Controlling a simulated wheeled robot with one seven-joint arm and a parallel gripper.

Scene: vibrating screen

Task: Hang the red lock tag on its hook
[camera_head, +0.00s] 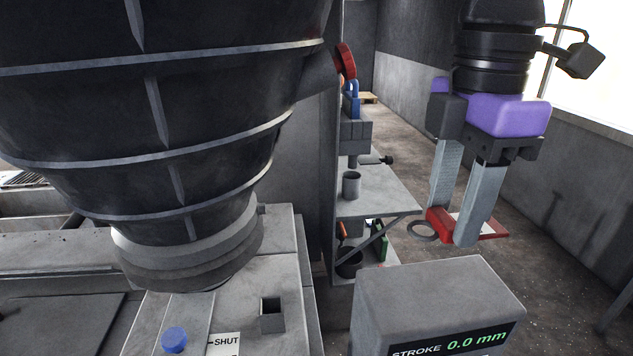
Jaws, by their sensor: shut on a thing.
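My gripper (453,225) is at the right of the head view, fingers pointing down. It is shut on the red lock tag (490,233), a flat red piece with a white panel, held low between the fingertips. A grey ring (422,231) shows at the tag's left end; whether it is joined to the tag I cannot tell. The tag is to the right of a grey shelf stand and appears clear of it. I cannot make out a hook for the tag.
The shelf stand (380,192) carries a metal cup (351,185) and a blue padlock-like part (351,98). A red round part (346,60) is above. A grey box with a "STROKE 0.0 mm" display (440,300) stands in front. A large dark cone (150,110) fills the left.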

